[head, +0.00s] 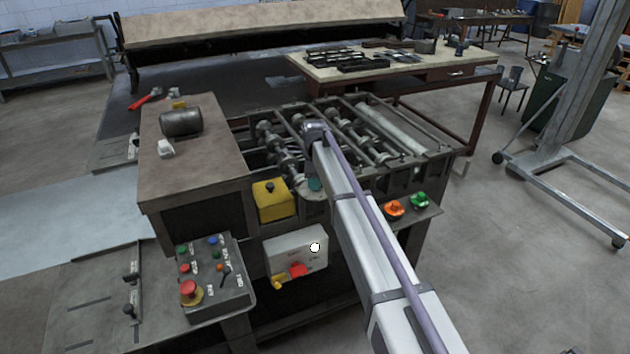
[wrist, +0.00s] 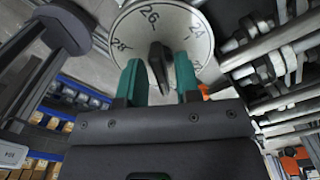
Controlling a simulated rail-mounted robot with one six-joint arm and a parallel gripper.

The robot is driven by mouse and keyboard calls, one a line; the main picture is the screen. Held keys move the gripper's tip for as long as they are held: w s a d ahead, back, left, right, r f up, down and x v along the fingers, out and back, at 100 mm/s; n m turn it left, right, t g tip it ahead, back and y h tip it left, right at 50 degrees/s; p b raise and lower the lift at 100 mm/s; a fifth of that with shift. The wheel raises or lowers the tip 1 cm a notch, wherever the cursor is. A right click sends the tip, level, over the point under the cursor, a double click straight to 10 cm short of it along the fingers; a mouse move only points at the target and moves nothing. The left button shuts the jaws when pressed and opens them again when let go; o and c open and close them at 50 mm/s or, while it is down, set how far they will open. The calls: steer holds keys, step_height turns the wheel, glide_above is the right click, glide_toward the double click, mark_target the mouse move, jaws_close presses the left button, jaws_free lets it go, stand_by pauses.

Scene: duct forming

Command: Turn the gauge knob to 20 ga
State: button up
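The gauge dial (wrist: 188,28) is a pale round plate in the wrist view, marked with numbers including 28, 26 and 24. Its dark knob (wrist: 159,66) stands in front of the plate, its tip just below the 26. My gripper (wrist: 160,72) has two green fingers, one on each side of the knob. The fingers are apart, with the knob between them; I cannot tell whether either touches it. In the head view my arm covers much of the dial area, and a bit of green finger (head: 315,184) shows beside the arm.
Machine rollers (head: 375,135) lie behind and right of my gripper. A yellow box (head: 272,201) is close on the left. A grey switch box (head: 296,250) is below, and orange (head: 394,209) and green (head: 420,199) buttons are to the right. A control panel (head: 211,280) stands lower left.

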steer(key=shift+o, duration=0.4)
step_height(320, 180, up, 11)
steer(key=p, duration=1)
steer(key=shift+p, duration=0.4)
steer(key=shift+f, duration=0.1)
